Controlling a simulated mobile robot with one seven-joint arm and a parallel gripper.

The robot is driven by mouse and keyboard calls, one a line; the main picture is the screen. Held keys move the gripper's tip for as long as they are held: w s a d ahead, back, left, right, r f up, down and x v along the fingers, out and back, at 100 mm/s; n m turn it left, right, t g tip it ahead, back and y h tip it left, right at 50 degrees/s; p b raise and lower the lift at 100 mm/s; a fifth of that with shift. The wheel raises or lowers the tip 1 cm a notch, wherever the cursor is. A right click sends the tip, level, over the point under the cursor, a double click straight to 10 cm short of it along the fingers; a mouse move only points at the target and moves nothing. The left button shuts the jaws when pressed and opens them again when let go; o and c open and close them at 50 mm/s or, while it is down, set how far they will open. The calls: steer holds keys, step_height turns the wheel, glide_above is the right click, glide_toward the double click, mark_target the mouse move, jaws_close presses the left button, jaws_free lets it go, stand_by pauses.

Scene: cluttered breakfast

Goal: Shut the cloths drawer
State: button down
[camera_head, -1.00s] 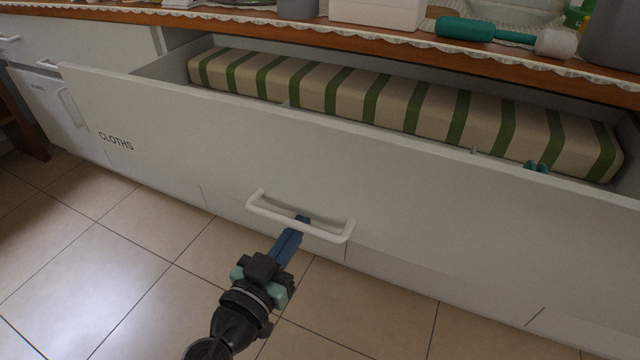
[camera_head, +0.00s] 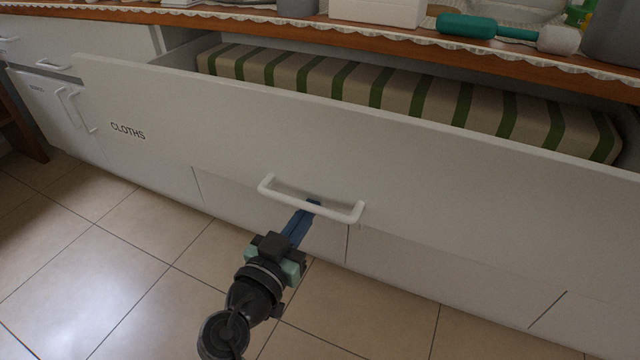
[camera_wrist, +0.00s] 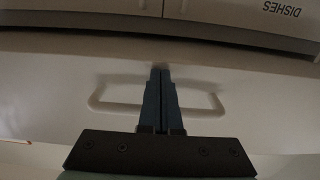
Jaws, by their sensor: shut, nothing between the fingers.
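The cloths drawer (camera_head: 200,120) stands partly open, its white front labelled CLOTHS. A folded cloth with green and cream stripes (camera_head: 350,80) lies inside it. The drawer's white bar handle (camera_head: 335,214) is low on the front. My gripper (camera_head: 314,204) is shut and empty, its blue fingers pointing at the drawer front at the handle. In the wrist view the fingers (camera_wrist: 160,72) cross the handle (camera_wrist: 110,106) near its middle, with the tips at the front panel. I cannot tell whether the tips touch the panel.
A wooden counter (camera_head: 400,38) with a lace edge runs above the drawer. A teal-handled tool (camera_head: 468,27) and a white box (camera_head: 378,12) sit on it. Other cabinet fronts (camera_head: 60,100) are at the left. The tiled floor (camera_head: 110,260) in front is clear.

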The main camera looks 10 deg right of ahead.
mark_target(301, 108)
steer(key=shift+b+x, duration=1.8)
steer(key=shift+x, duration=2.55)
steer(key=v, duration=0.9)
steer(key=shift+f, duration=0.15)
